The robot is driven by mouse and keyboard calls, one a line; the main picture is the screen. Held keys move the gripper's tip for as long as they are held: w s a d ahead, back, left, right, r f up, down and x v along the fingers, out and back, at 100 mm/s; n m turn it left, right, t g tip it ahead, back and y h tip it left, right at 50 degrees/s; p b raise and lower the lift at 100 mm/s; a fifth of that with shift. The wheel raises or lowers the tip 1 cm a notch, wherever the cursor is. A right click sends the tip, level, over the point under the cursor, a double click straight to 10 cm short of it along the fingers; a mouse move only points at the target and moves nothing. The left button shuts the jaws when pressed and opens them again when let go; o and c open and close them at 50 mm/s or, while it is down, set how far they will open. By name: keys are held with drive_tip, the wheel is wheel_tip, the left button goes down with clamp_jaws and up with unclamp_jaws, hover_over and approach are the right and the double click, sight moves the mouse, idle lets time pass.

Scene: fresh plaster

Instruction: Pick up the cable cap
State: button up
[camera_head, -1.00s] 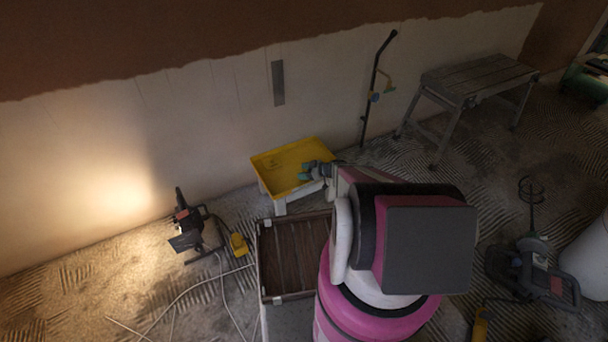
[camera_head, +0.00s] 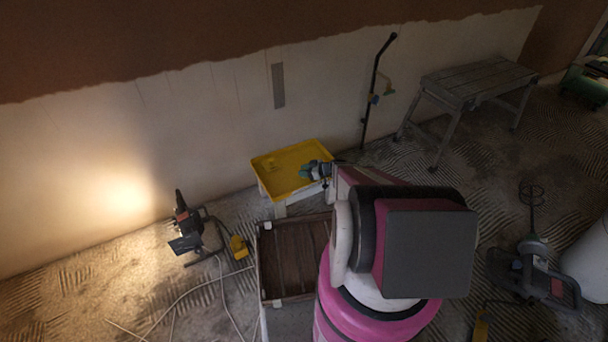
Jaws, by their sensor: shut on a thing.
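My gripper (camera_head: 308,171) is over the right part of the yellow tray (camera_head: 264,177), low and close to its surface. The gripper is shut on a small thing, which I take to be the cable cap. The cap is too small and too hidden by the fingers to make out its shape or colour. I cannot tell whether it still touches the tray. My pink and dark arm hides the area right of and below the gripper.
A dark slatted crate (camera_head: 285,286) stands in front of the tray. A work lamp (camera_head: 185,229) and loose cables lie at left. A black pole (camera_head: 370,95) leans on the wall behind. A grey bench (camera_head: 470,86) and a mixer (camera_head: 533,272) are at right.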

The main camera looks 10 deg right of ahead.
drive_tip(key=r, duration=0.2)
drive_tip(key=a+r, duration=0.1)
drive_tip(key=shift+s, duration=0.3)
drive_tip(key=s+a+r, duration=0.4)
drive_tip(key=a+r, duration=0.2)
drive_tip(key=a, duration=0.3)
drive_tip(key=shift+s+a, duration=0.2)
drive_tip(key=shift+a, duration=0.1)
drive_tip(key=shift+r, duration=0.1)
